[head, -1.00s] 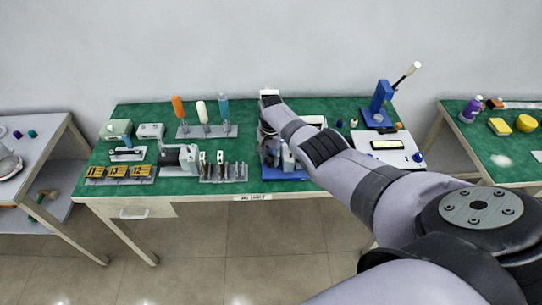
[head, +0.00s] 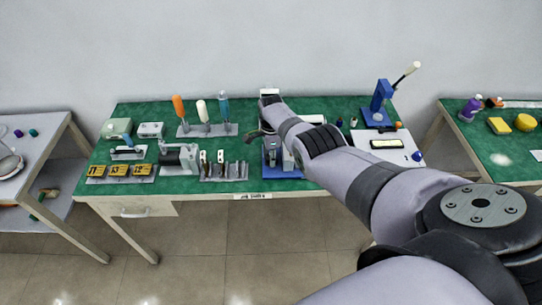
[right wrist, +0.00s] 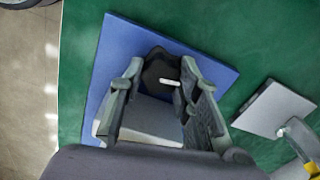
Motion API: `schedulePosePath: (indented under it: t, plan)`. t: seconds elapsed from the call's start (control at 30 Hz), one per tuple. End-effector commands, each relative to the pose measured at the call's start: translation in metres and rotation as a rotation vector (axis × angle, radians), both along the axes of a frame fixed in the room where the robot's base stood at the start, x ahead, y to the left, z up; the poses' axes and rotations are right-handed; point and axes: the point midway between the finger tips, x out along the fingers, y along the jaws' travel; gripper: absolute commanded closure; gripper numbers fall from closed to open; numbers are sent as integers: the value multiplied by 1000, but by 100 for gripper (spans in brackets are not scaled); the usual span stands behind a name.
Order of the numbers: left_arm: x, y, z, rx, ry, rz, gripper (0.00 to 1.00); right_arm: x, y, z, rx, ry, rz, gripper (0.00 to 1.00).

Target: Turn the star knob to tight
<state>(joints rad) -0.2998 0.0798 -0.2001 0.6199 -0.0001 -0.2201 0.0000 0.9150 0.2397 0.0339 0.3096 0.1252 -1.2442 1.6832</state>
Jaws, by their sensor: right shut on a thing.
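The dark star knob (right wrist: 154,66) shows in the right wrist view, between the fingers of my right gripper (right wrist: 162,74). The gripper is shut on the knob, and a short pale pin shows at the knob's middle. The knob belongs to a grey-white fixture on a blue base plate (right wrist: 118,62), which also shows in the head view (head: 283,174). In the head view my right gripper (head: 262,133) is above the back left of this fixture, and my arm hides much of it. The knob's tight mark cannot be made out. My left gripper is not in view.
On the green-topped table (head: 222,146), a rack of screwdrivers (head: 207,130), a grey clamp-like device (head: 180,158) and yellow-black blocks (head: 119,171) stand to the left. A blue press (head: 380,105) and a white panel (head: 400,150) stand to the right.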

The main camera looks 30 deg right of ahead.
Motion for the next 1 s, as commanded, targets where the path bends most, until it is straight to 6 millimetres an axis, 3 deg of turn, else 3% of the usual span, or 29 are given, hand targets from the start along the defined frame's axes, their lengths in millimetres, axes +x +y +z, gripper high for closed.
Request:
schedulePosePath:
  t: [0.53,0.57,0.87,1.0]
  plan:
    - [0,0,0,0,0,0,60,2,-2,2,-3,-5,-29,98]
    - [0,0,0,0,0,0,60,2,-2,2,-3,-5,-28,69]
    - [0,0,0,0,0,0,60,1,-1,1,-2,-2,-27,50]
    - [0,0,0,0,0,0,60,1,-1,1,-1,-2,-26,50]
